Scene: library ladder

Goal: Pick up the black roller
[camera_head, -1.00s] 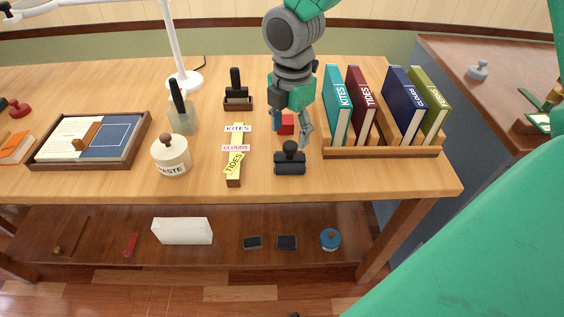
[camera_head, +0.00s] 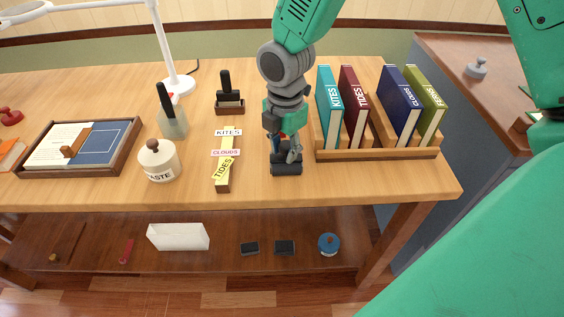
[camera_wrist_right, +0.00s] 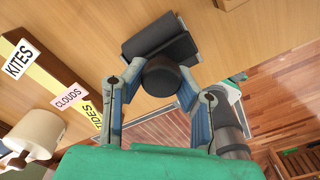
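The black roller (camera_head: 286,168) lies near the front edge of the wooden table, with its handle knob up. In the right wrist view the roller (camera_wrist_right: 160,47) shows a dark body and a round knob (camera_wrist_right: 162,76). My right gripper (camera_head: 286,155) is down over the roller from above. In the wrist view its fingers (camera_wrist_right: 160,85) stand on either side of the knob, close to it. The gripper looks open; whether the fingertips touch the knob is unclear. In the head view the gripper hides the knob. My left gripper is in neither view.
Left of the roller lies a yellow strip with word labels (camera_head: 224,175). The paste jar (camera_head: 158,163) stands further left. A wooden rack (camera_head: 385,153) with several books is to the right. A black-handled stamp (camera_head: 228,95) stands behind. A red block is mostly hidden behind my gripper.

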